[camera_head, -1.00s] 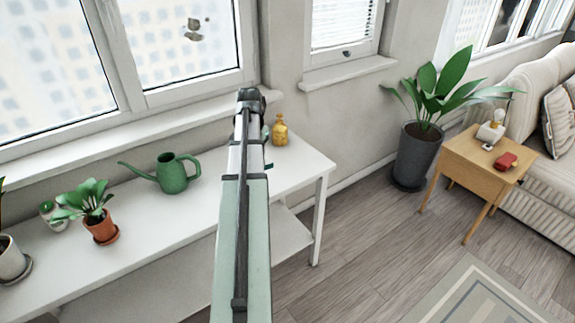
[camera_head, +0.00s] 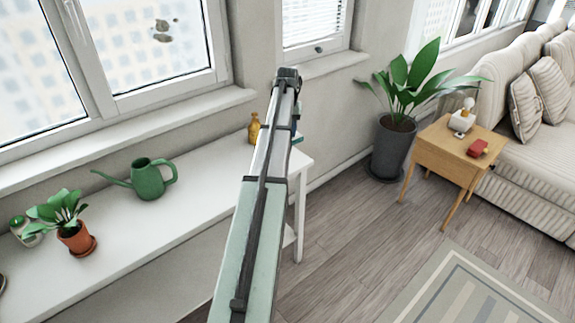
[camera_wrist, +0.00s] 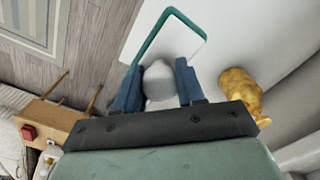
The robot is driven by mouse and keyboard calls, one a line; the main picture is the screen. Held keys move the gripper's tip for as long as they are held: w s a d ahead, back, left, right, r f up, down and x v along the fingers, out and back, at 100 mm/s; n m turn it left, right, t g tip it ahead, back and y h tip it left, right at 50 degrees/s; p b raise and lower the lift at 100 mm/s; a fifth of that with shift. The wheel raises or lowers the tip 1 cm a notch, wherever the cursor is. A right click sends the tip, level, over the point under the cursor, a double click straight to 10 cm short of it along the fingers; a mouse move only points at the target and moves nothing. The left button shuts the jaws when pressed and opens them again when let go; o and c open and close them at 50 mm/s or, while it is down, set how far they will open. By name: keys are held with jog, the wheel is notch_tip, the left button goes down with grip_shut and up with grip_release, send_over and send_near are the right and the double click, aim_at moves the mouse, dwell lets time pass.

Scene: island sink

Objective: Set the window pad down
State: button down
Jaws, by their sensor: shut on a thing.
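My gripper (camera_wrist: 158,68) is shut on the window pad, with its blue fingers on either side of a pale rounded grip (camera_wrist: 159,83). The window pad (camera_wrist: 171,42) has a pale face and a teal rim in the wrist view. A bit of teal (camera_head: 298,139) shows just right of my arm's end in the head view; the rest is hidden by the arm. The pad appears over the right end of the white table (camera_head: 120,235). I cannot tell whether it touches the top. The window (camera_head: 150,45) has dark smudges on its pane.
A yellow bottle (camera_head: 254,129) stands on the table beside my arm, and right of my gripper in the wrist view (camera_wrist: 243,92). A green watering can (camera_head: 149,180) and potted plant (camera_head: 73,235) stand further left. A large floor plant (camera_head: 390,150) and wooden side table (camera_head: 455,155) are right.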

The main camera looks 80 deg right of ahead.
jog(key=shift+f+n, duration=0.1)
jog(key=shift+n, duration=0.3)
jog(key=shift+f, duration=4.9)
jog(key=shift+f, duration=0.15)
jog(key=c, duration=0.7)
grip_release()
notch_tip(320, 180, up, 12)
jog(key=shift+r, duration=0.15)
